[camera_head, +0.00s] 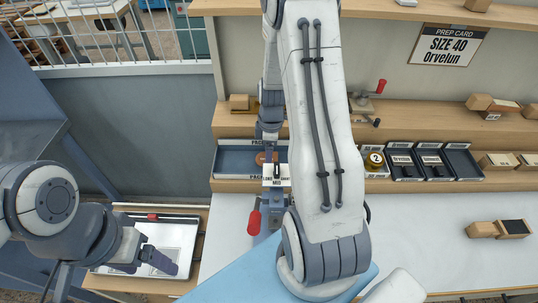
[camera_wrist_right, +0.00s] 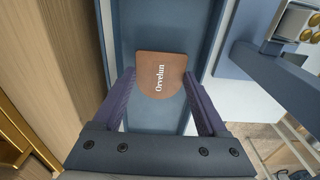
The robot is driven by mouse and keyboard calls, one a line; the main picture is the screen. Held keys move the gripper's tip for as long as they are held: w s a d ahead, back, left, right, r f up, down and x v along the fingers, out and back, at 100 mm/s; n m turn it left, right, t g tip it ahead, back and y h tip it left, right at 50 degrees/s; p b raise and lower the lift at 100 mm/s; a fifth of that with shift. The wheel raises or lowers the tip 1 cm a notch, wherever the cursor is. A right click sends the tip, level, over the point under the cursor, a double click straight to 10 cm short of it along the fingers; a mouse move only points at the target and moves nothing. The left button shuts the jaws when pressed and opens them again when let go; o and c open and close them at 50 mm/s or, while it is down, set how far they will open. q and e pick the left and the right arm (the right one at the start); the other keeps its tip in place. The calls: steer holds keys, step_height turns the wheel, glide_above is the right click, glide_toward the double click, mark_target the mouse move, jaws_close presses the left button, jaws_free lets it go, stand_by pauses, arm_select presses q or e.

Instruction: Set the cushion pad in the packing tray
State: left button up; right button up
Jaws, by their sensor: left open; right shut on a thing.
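The cushion pad (camera_wrist_right: 160,75) appears to be the brown, rounded piece lettered "Orvelun" in the right wrist view. It sits between the fingertips of my right gripper (camera_wrist_right: 159,78), which is shut on it. The blue packing tray (camera_wrist_right: 158,25) lies beneath and around it; whether the pad touches the tray floor I cannot tell. In the head view the packing tray (camera_head: 232,160) is on the low shelf, partly hidden by my right arm, and a little of the brown pad (camera_head: 262,157) shows. My left gripper (camera_head: 145,262) is open and empty, over a pale panel at lower left.
A red-handled lever (camera_head: 254,222) stands in front of the tray. A wooden stamp-like block (camera_head: 498,229) lies on the white worktop (camera_head: 425,235), which is mostly clear at right.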

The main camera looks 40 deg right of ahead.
steer(key=shift+f, duration=0.9)
